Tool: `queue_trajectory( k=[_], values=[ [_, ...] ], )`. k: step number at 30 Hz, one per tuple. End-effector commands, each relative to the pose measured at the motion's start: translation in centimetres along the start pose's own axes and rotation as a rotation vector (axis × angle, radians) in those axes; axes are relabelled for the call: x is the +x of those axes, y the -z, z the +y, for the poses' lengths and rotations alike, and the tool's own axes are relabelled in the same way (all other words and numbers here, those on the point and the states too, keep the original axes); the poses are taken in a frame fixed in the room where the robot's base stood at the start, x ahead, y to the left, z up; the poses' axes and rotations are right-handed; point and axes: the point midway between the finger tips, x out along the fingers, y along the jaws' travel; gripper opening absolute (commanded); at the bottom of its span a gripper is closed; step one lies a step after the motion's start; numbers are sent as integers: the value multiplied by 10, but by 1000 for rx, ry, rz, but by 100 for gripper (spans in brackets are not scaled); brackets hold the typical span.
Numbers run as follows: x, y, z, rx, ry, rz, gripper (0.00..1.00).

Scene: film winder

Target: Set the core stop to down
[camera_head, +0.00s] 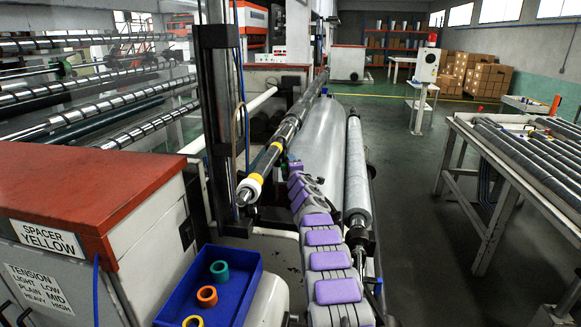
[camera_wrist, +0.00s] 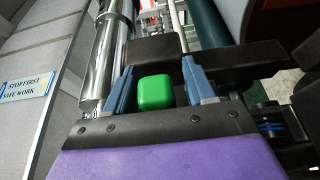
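My gripper (camera_wrist: 157,70) shows in the wrist view with its two blue fingers spread apart. A green rounded block (camera_wrist: 154,88) sits between the fingers, with a gap on each side. I cannot tell whether it is the core stop or which way a stop is set. A black bar (camera_wrist: 155,48) lies across just beyond the fingertips. In the head view my purple arm reaches up toward the winder shaft (camera_head: 285,132), and my fingers are too small to make out. The shaft carries a yellow ring (camera_head: 256,177) and a white collar (camera_head: 247,190) near its end.
A blue tray (camera_head: 248,290) holds teal, orange and yellow rings beside my arm. A red-topped cabinet (camera_head: 90,185) stands left, near a black upright post (camera_head: 218,110). A roller table (camera_head: 462,120) stands right. The floor (camera_head: 405,180) between is clear.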

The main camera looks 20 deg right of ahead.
Motion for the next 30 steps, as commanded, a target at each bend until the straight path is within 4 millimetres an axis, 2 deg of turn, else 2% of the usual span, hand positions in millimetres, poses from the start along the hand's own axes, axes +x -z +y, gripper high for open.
queue_trajectory(
  k=[2, 16, 26, 30],
  values=[
    [0, 0, 0, 0, 0, 0, 46],
    [0, 0, -1, 0, 1, 0, 1],
    [0, 0, -2, 0, 2, 0, 0],
    [0, 0, -12, 1, 2, 0, 0]
  ],
)
